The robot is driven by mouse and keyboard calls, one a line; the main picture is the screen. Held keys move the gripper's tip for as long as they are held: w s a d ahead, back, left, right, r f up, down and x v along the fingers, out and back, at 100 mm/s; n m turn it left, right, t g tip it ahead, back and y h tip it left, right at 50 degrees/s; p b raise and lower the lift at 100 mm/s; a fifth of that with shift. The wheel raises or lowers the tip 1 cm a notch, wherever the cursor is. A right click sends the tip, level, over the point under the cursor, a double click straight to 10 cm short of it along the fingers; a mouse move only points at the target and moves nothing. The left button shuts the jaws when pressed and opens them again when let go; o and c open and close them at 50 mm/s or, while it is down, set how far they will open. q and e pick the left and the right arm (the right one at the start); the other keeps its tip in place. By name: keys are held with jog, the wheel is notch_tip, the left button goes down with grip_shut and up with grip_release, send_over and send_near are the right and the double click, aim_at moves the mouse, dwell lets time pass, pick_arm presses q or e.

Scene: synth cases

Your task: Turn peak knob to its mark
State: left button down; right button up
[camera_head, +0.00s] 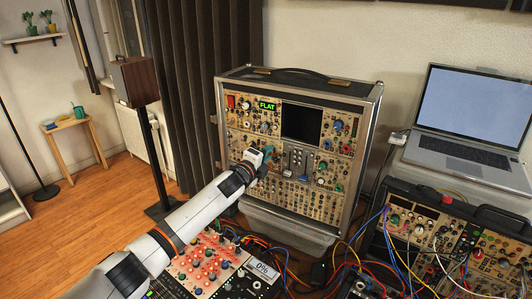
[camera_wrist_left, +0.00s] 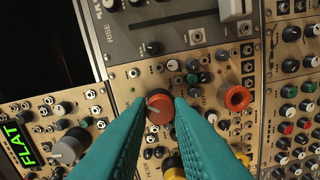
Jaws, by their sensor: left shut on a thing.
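The upright synth case (camera_head: 373,115) stands on the table with its knob panel facing me. A pale pointer line on the knob face points to the left of that picture. I cannot read a name or make out a target mark by this knob. In the head view the gripper hides it. A green FLAT display (camera_head: 267,105) is lit; it also shows in the left wrist view (camera_wrist_left: 20,144). My right gripper is not in view.
Close to the held knob are an orange ring-shaped part (camera_wrist_left: 237,97), a grey knob (camera_wrist_left: 71,145) and a yellow knob (camera_wrist_left: 174,168). A laptop (camera_head: 470,115) and another synth case (camera_head: 440,203) stand at right. Loose cables and a red-lit panel (camera_head: 208,262) lie in front.

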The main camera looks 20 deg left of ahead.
pick_arm(q)
jog(key=n+b, duration=0.1)
jog(key=n, duration=0.8)
jog(key=n+b, duration=0.1)
jog(key=n, duration=0.8)
jog(key=n+b, duration=0.1)
jog(key=n, duration=0.8)
jog(key=shift+d+f+t, duration=0.2)
jog(key=shift+f+t, duration=0.1)
jog(key=shift+f, duration=0.05)
jog(key=n, duration=0.4)
jog(key=shift+r+h, duration=0.1)
jog(key=shift+h, duration=0.2)
jog(key=shift+n+p, duration=0.35)
jog(key=shift+n, duration=1.35)
